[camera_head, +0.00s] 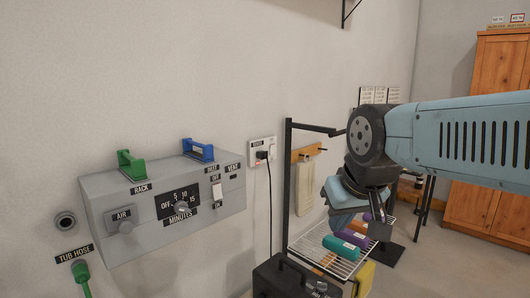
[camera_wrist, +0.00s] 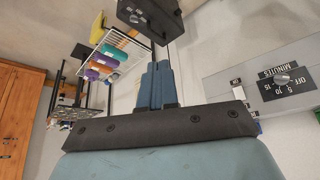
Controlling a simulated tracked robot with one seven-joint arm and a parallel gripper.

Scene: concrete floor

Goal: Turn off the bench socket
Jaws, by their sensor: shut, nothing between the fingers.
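The white wall socket (camera_head: 262,151) is on the wall in the head view, just right of the grey control box. A small dark label sits above it, a black plug is in it, and a small red spot shows on its lower left. The label is too small to read. A black cord hangs down from the plug. My gripper (camera_wrist: 157,66) is shut and empty, its blue fingers together in the wrist view. In the head view my gripper (camera_head: 342,220) is to the right of the socket and lower, apart from it. I cannot make out the socket in the wrist view.
The grey control box (camera_head: 150,230) with knobs, a white switch and green and blue handles juts from the wall. A wire rack (camera_head: 325,255) with coloured rolls stands below my gripper. A black box (camera_head: 285,278) is at the bottom. A wooden cabinet (camera_head: 495,130) stands right.

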